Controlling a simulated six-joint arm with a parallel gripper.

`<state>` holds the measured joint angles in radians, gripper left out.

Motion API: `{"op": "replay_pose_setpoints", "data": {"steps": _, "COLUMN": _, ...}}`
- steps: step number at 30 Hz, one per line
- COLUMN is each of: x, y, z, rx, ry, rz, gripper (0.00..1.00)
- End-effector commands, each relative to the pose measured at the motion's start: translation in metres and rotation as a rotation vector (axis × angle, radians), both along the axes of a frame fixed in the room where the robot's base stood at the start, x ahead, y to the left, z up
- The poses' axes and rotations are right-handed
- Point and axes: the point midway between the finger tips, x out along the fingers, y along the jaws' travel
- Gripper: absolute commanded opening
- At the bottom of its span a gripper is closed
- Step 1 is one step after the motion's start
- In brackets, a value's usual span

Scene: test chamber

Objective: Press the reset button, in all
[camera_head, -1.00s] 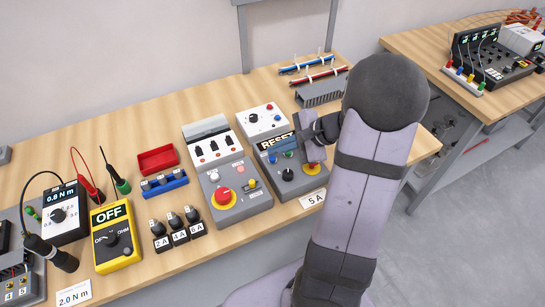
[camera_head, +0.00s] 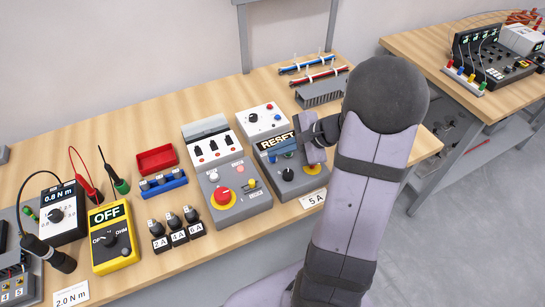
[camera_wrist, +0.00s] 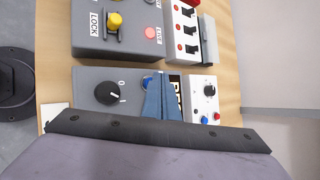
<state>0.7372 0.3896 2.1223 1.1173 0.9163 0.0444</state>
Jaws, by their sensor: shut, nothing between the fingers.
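The grey control box (camera_head: 306,183) carries a black and white RESET label (camera_head: 278,141), a black rotary knob (camera_head: 288,174) and a yellow-ringed part partly behind my arm. In the wrist view, a blue button (camera_wrist: 146,83) sits between the knob (camera_wrist: 107,92) and the label (camera_wrist: 178,86). My gripper (camera_wrist: 157,77) is shut and empty, with its blue-grey fingers over the box, right beside the blue button and partly covering it. I cannot tell whether they touch it.
Left of the box stands a box with a red mushroom button (camera_head: 222,195) and a yellow switch. A white panel (camera_head: 262,120) with a knob stands behind. A grey slotted duct (camera_head: 321,92) lies at the back. A 5 A card (camera_head: 313,199) lies in front.

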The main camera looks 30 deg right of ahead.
Motion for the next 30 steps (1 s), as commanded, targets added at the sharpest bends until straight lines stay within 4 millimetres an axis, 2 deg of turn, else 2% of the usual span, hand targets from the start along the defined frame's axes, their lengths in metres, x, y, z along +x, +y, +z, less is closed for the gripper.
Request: {"op": "replay_pose_setpoints", "data": {"steps": 30, "x": -0.0002, "y": 0.0, "z": -0.0091, "rx": 0.0, "ry": 0.001, "rz": 0.001, "gripper": 0.0}}
